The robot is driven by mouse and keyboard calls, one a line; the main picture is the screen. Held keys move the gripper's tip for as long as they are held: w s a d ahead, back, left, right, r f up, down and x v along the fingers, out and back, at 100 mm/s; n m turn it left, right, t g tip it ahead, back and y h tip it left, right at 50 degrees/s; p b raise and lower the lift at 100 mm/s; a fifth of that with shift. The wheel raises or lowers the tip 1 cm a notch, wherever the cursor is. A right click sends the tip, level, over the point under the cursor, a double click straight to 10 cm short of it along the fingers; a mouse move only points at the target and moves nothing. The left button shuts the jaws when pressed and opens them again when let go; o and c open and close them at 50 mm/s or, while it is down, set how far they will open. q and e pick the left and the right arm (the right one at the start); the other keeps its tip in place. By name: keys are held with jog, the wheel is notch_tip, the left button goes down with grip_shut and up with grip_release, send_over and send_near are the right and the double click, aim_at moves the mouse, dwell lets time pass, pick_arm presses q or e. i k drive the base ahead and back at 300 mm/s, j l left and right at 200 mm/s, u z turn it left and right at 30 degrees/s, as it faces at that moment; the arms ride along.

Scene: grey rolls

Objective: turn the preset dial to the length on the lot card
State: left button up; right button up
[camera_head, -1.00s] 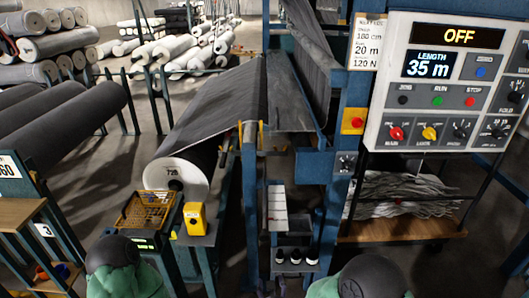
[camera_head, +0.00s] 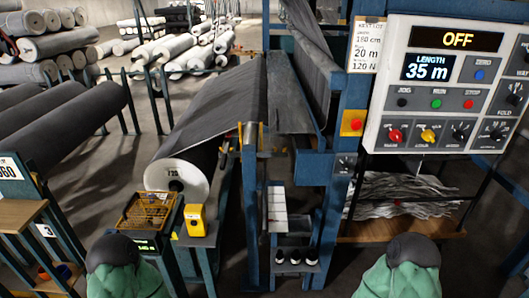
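The lot card (camera_head: 367,46) hangs on the blue post left of the control panel and reads 180 cm, 20 m, 120 N. The panel (camera_head: 447,86) stands at the upper right. Its length display (camera_head: 428,67) shows 35 m and its top display (camera_head: 457,39) shows OFF. Black dials sit at its lower right (camera_head: 461,132) and right edge (camera_head: 514,98); their labels are too small to tell which is the preset dial. Green, dark-capped parts of my arms show at the bottom left and bottom right. Neither gripper is in view.
A red button on a yellow plate (camera_head: 352,123) and a small dark dial (camera_head: 345,164) are on the post. A large grey roll (camera_head: 178,178) feeds the machine. A yellow box (camera_head: 195,219) stands before it. A wooden shelf (camera_head: 402,231) holds pale strips below the panel.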

aim_at(495, 136)
jog(key=z, duration=1.55)
